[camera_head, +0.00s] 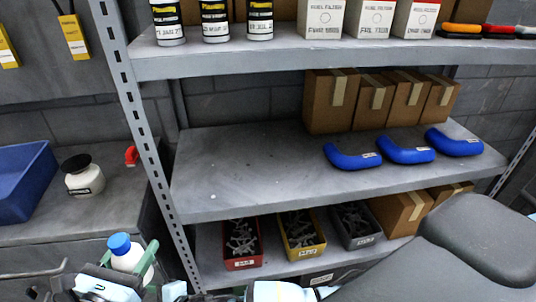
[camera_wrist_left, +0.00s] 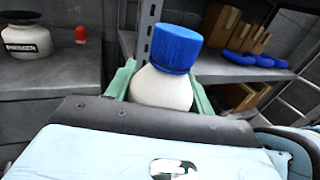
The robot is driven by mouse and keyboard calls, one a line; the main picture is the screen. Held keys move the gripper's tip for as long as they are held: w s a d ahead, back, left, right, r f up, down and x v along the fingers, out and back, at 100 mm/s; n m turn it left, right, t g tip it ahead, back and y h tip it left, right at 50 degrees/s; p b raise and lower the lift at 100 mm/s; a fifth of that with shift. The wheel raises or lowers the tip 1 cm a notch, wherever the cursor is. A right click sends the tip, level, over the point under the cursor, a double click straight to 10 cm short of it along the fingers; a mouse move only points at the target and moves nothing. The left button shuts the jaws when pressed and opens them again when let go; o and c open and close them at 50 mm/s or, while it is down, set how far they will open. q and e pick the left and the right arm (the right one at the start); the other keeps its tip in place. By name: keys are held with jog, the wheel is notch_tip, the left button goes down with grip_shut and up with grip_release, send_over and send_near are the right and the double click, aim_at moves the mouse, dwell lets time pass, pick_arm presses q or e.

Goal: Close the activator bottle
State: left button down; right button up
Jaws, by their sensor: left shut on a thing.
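A white bottle (camera_head: 126,262) with a blue cap (camera_head: 119,244) is held at the lower left of the head view. It also shows in the left wrist view as a round white body (camera_wrist_left: 160,88) under a ribbed blue cap (camera_wrist_left: 175,48). The cap sits over the bottle's mouth and hides the neck; I cannot tell whether it is screwed tight. My left gripper (camera_head: 129,260) is shut on the bottle's body, with a green finger on each side. The label is not visible. My right gripper does not show in either view.
A grey bench on the left holds a blue bin (camera_head: 30,190), a white jar with a dark lid (camera_head: 84,178) and a small red object (camera_head: 131,156). The metal shelf rack (camera_head: 240,175) carries boxes, blue hoses and parts bins. Its middle shelf is clear at left.

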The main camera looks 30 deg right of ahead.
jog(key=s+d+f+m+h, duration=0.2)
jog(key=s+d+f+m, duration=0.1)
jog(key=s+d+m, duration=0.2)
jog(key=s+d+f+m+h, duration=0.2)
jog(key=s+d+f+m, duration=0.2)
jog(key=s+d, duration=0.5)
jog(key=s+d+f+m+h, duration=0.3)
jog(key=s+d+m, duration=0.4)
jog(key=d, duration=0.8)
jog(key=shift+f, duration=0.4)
pick_arm(q)
jog(key=shift+r, duration=0.1)
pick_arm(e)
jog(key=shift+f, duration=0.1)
